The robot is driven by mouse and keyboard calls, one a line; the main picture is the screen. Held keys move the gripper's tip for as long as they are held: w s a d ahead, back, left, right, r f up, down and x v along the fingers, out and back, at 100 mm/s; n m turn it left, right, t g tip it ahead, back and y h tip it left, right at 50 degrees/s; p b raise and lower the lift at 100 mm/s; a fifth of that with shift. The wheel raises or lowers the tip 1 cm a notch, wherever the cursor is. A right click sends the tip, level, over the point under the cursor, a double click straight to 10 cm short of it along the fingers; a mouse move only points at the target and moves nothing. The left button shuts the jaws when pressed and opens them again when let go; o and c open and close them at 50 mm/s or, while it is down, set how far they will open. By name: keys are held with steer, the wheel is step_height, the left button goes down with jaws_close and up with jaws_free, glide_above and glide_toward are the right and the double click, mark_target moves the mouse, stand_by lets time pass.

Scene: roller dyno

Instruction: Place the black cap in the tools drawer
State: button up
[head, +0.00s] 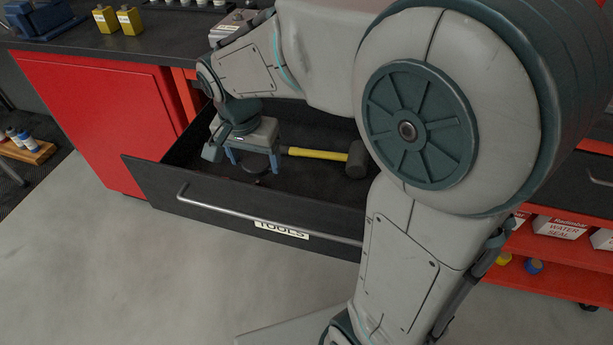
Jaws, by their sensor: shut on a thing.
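The tools drawer (222,209) is pulled open and carries a label reading TOOLS. My gripper (254,168) points down inside the drawer's opening, towards its left part. Its two blue fingers are shut on the black cap (254,180), which shows as a dark rounded shape at the fingertips. The cap is hard to make out against the dark drawer floor. I cannot tell whether it touches the floor.
A mallet (318,154) with a yellow handle lies in the drawer, just right of my gripper. My arm hides the drawer's right part. Yellow bottles (130,20) and a blue vise-like tool (38,18) stand on the worktop (70,45). Red shelves are at right.

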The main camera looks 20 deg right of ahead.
mark_target(255, 164)
step_height(255, 164, down, 4)
steer(key=shift+f+b, duration=0.15)
steer(key=shift+b, duration=0.75)
steer(key=w+d+f+b, duration=0.1)
steer(key=w+d+f, duration=0.1)
steer(key=d, duration=0.1)
steer(key=w+d+f, duration=0.2)
steer(key=d, duration=0.1)
steer(key=w+d+f+b, duration=0.1)
steer(key=w+d+f, duration=0.1)
steer(key=d+f, duration=0.1)
steer(key=shift+w+d+b, duration=0.1)
steer(key=shift+d+b, duration=0.2)
steer(key=shift+d, duration=0.2)
steer(key=shift+f+b, duration=0.65)
steer(key=shift+f, duration=1.25)
steer(key=shift+f, duration=0.2)
steer(key=o, duration=1)
steer(key=shift+r, duration=0.1)
step_height(255, 164, up, 12)
steer(key=s+a+p, duration=0.1)
steer(key=p, duration=0.2)
steer(key=shift+s, duration=0.3)
